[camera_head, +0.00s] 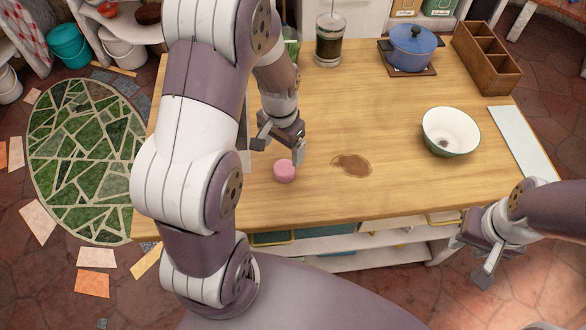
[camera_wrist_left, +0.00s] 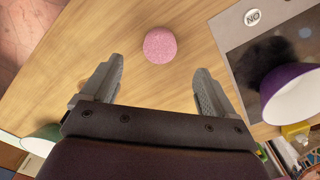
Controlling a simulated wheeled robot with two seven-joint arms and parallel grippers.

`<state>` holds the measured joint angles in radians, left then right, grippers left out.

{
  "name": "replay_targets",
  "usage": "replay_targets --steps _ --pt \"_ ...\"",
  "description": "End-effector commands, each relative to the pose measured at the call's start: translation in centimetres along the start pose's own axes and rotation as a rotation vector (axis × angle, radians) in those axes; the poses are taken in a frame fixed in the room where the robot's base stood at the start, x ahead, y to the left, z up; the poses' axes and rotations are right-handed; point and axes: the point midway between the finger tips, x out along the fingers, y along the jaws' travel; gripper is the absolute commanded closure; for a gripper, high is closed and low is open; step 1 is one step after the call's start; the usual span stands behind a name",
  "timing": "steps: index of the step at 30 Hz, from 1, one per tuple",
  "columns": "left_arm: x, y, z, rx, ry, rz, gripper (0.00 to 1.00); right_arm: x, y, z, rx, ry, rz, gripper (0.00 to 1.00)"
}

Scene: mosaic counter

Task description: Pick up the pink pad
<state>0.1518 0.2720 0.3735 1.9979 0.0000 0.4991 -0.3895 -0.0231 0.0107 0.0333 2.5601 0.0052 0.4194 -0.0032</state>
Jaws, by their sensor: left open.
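The pink pad (camera_head: 284,171) is a small round disc lying on the wooden counter (camera_head: 320,120) near its front edge. My left gripper (camera_head: 279,148) is open and empty above the counter, just behind the pad in the head view. In the left wrist view the pad (camera_wrist_left: 160,45) shows whole, slightly beyond the two spread fingertips (camera_wrist_left: 158,72) and between their lines, touching neither. My right gripper (camera_head: 477,255) is off the counter's front right edge. Its fingers look apart, with nothing between them.
A brown stain (camera_head: 351,165) lies right of the pad. A white bowl (camera_head: 450,132), blue pot (camera_head: 411,48), wooden divided box (camera_head: 486,57) and glass press (camera_head: 329,40) stand farther off. In the left wrist view a purple cup-like object (camera_wrist_left: 292,95) is at right.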

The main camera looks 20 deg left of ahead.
Motion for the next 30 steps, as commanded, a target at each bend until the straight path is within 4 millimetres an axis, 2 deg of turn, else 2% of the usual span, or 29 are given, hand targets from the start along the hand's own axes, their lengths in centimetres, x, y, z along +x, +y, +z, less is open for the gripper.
replay_targets --steps 3,10,16,19,24,26,27,30 --pt "2.6 0.1 0.1 -0.001 -0.005 0.002 0.12 -0.5 0.0 -0.1 0.000 0.000 0.000 0.63" --pt "5.6 0.1 -0.1 -0.002 -0.003 0.001 0.12 -1.2 0.0 -0.1 0.000 0.000 0.000 0.63" --pt "9.3 0.1 -0.4 -0.003 -0.003 0.001 0.12 -2.2 0.0 -0.3 0.000 0.000 0.000 0.63" --pt "10.0 0.1 -0.5 -0.003 0.000 0.000 0.12 -2.2 0.0 -0.3 0.000 0.000 0.000 0.63" --pt "10.1 0.1 -0.5 -0.003 0.001 0.000 0.12 -2.1 0.0 -0.2 0.000 0.000 0.000 0.63" --pt "10.1 0.1 -0.5 -0.003 0.001 0.000 0.28 -2.1 0.0 -0.2 0.000 0.000 0.000 0.63" --pt "10.1 0.1 -0.5 -0.003 0.001 0.000 0.41 -2.1 0.0 -0.2 0.000 0.000 0.000 0.63" --pt "10.1 0.1 -0.5 -0.003 0.001 0.000 0.71 -2.1 0.0 -0.2 0.000 0.000 0.000 0.63"
